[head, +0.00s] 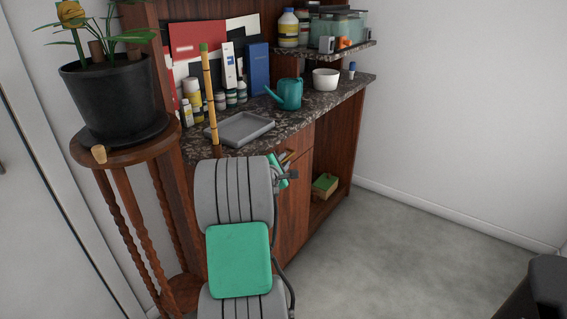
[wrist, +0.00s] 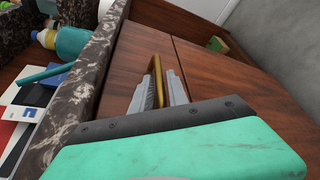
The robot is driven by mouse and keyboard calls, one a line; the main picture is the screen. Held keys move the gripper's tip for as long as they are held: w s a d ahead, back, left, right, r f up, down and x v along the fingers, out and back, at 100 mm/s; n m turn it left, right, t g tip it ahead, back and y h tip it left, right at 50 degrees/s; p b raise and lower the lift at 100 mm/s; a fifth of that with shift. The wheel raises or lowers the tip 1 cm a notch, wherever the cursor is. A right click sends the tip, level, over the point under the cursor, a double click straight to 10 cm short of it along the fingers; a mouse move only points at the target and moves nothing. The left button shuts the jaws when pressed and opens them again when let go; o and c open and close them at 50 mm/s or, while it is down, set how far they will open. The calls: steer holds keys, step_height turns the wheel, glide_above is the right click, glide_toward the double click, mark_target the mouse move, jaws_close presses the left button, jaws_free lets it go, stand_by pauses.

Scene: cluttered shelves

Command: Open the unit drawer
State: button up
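The wooden unit (head: 300,205) stands against the wall under a dark speckled stone top. Its drawer front (head: 302,141) lies just below the top and looks flush, so the drawer appears closed. A brass bar handle (wrist: 157,82) sits on the drawer front (wrist: 130,62) in the wrist view. My gripper (wrist: 158,86) has its two grey fingers on either side of this handle, close against it with little gap. In the head view my gripper (head: 288,163) is at the drawer, partly hidden by my grey and green arm.
The stone top (head: 300,118) holds a grey tray (head: 240,129), a teal watering can (head: 288,94), a white bowl (head: 326,78) and several bottles. A potted plant (head: 112,95) stands on a wooden stand at left.

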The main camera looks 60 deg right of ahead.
steer(key=shift+c, duration=0.2)
steer(key=shift+s, duration=0.1)
jaws_close()
stand_by(1.0)
